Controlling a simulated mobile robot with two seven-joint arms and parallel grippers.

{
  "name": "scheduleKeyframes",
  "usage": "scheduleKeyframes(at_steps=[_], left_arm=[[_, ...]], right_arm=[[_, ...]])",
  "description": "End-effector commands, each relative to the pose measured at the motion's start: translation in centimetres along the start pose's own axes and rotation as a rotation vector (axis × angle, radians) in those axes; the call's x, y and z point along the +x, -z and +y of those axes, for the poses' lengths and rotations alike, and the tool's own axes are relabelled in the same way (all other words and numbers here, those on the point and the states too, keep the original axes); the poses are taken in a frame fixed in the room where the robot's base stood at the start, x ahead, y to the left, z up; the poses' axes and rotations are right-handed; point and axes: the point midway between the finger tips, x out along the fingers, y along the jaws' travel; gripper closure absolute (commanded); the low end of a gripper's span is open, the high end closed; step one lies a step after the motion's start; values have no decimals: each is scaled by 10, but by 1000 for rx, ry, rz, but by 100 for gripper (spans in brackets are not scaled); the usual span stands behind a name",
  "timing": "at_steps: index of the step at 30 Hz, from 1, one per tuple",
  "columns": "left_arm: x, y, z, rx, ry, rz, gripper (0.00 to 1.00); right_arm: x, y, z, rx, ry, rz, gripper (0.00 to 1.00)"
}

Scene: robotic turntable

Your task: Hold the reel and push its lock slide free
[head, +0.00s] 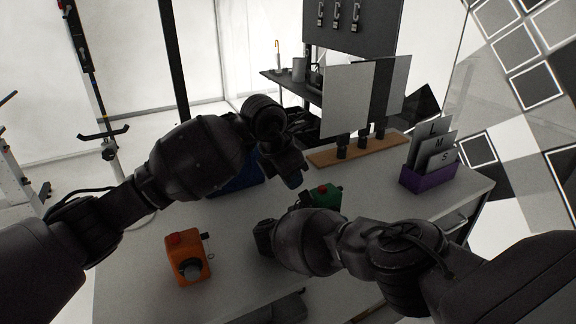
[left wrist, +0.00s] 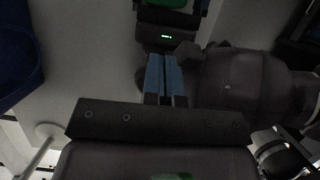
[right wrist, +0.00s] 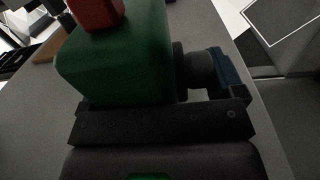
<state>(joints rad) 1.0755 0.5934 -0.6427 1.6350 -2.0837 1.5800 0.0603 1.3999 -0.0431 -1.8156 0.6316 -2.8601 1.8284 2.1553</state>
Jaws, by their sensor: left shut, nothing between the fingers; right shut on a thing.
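The green reel (head: 326,196) has a red part on top and stands near the middle of the table, partly hidden by my right arm. It fills the right wrist view (right wrist: 125,60), with a dark round knob (right wrist: 198,70) on its right side. My right gripper (right wrist: 165,97) is shut on it, with a blue-padded finger beside the knob. My left gripper (head: 294,181) is shut and empty, just above and left of the green reel, apart from it in the head view. Its blue fingertips (left wrist: 163,75) show together in the left wrist view. I cannot make out the lock slide.
An orange unit (head: 187,258) with a red top and grey knob stands at the front left. A blue container (head: 240,182) is behind my left arm. A wooden rack (head: 325,158) and a purple holder with lettered cards (head: 428,181) stand at the back.

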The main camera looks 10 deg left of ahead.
Motion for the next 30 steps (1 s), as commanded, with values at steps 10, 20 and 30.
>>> scheduleKeyframes(at_steps=[10,20,30], left_arm=[[45,-18,-1,0,1,-2,100],[53,-37,0,0,0,-1,100],[53,-38,0,0,-1,-1,100]], right_arm=[[0,0,0,0,0,0,41],[0,0,0,0,0,0,41],[0,0,0,0,0,0,41]])
